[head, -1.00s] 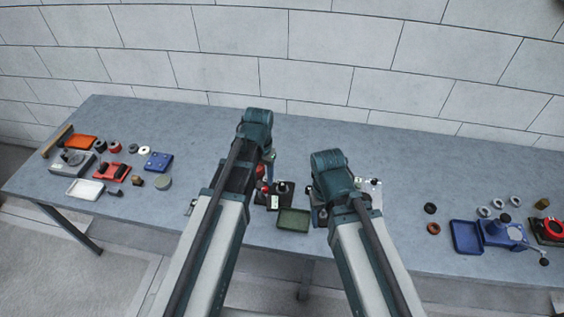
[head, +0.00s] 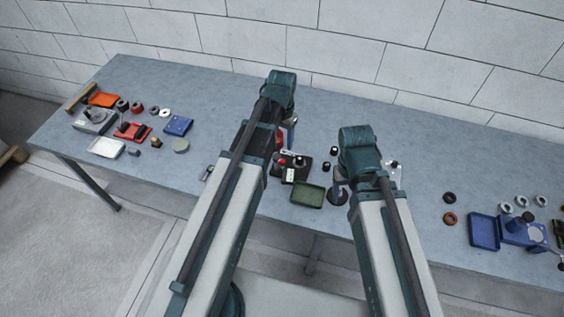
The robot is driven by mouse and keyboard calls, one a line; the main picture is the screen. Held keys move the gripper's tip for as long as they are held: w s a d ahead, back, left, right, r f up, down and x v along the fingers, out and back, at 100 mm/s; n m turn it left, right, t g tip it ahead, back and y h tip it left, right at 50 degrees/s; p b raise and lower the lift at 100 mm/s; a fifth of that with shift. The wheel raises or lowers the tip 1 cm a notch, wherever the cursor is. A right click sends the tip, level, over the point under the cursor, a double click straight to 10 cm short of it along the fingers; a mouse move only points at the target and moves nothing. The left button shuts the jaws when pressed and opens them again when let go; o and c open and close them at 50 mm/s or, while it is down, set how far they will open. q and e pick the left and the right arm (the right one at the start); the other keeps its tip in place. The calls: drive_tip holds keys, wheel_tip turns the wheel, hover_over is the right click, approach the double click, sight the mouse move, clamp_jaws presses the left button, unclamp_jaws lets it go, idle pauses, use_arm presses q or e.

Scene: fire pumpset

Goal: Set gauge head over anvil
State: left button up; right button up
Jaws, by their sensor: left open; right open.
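I cannot tell for certain which piece is the gauge head and which the anvil. A black fixture (head: 295,172) with a white label and red and dark parts stands at the middle of the bench. A dark round-based stand (head: 337,197) is right of it, partly hidden by my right arm. My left gripper (head: 289,135) is mostly hidden behind its own arm, just behind the black fixture. My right gripper (head: 344,183) is largely hidden below its wrist, close to the round-based stand. Nothing is visibly held by either.
A green tray (head: 308,195) lies in front of the fixture. Small dark pieces (head: 330,158) stand behind it. At left are an orange tray (head: 103,100), a red fixture (head: 133,132) and a blue block (head: 178,126). At right are a blue tray (head: 484,231), a blue fixture (head: 522,231) and several rings.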

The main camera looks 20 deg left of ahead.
sight(282, 161)
use_arm(q)
wheel_tip(282, 161, down, 10)
drive_tip(key=b, duration=0.8)
drive_tip(key=shift+r+b, duration=0.1)
drive_tip(key=shift+b, duration=0.25)
drive_tip(key=shift+r, duration=0.1)
clamp_jaws()
idle(0.6)
